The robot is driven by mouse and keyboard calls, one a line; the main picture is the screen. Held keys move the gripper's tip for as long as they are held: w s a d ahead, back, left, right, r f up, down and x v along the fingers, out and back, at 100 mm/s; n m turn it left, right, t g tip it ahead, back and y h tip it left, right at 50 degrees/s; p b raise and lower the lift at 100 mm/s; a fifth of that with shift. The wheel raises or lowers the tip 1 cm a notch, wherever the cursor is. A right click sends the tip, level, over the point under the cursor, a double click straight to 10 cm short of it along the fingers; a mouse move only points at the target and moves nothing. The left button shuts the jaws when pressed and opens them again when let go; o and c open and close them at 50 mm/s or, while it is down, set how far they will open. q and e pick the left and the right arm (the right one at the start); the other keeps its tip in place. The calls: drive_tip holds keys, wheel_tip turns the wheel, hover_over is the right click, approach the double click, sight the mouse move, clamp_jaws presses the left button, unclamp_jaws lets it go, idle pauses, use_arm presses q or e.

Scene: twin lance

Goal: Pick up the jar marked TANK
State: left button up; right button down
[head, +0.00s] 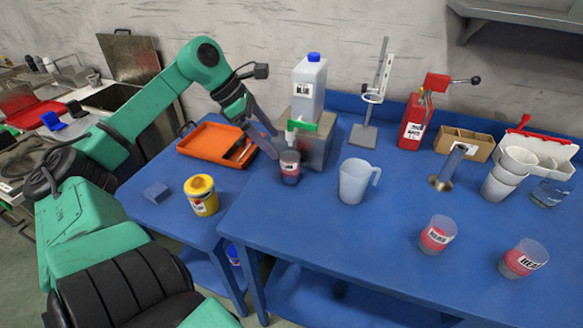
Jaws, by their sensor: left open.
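Several clear jars with white labels stand on the blue table, and the lettering is too small to read surely. One jar (290,167) with dark contents stands under the green tap of a dispenser. Two jars with red contents stand at the front right, one nearer the middle (437,234) and one at the far right (522,259). I cannot tell which is marked TANK. My left gripper (277,147) is open, fingers pointing down beside the upper left of the dark jar. I cannot tell whether they touch it. My right gripper is not in view.
The dispenser holds a bottle (309,86) marked BLUE. A clear jug (354,181) stands right of the dark jar. An orange tray (205,139) and a yellow-lidded tub (202,195) are to the left. A metal stand (364,135) is behind. The table's front middle is clear.

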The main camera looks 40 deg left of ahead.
sight(290, 158)
use_arm(q)
drive_tip(key=x, duration=0.4)
drive_tip(key=p+x, duration=0.1)
drive_tip(key=x, duration=0.2)
drive_tip(key=shift+w+f, duration=0.35)
drive_tip(key=shift+w+d+f, duration=0.1)
drive_tip(key=shift+w+f, duration=0.15)
drive_tip(key=shift+f, duration=0.1)
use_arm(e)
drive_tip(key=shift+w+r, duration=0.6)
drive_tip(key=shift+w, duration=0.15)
use_arm(q)
clamp_jaws()
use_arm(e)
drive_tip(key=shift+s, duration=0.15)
use_arm(q)
drive_tip(key=shift+r, duration=0.15)
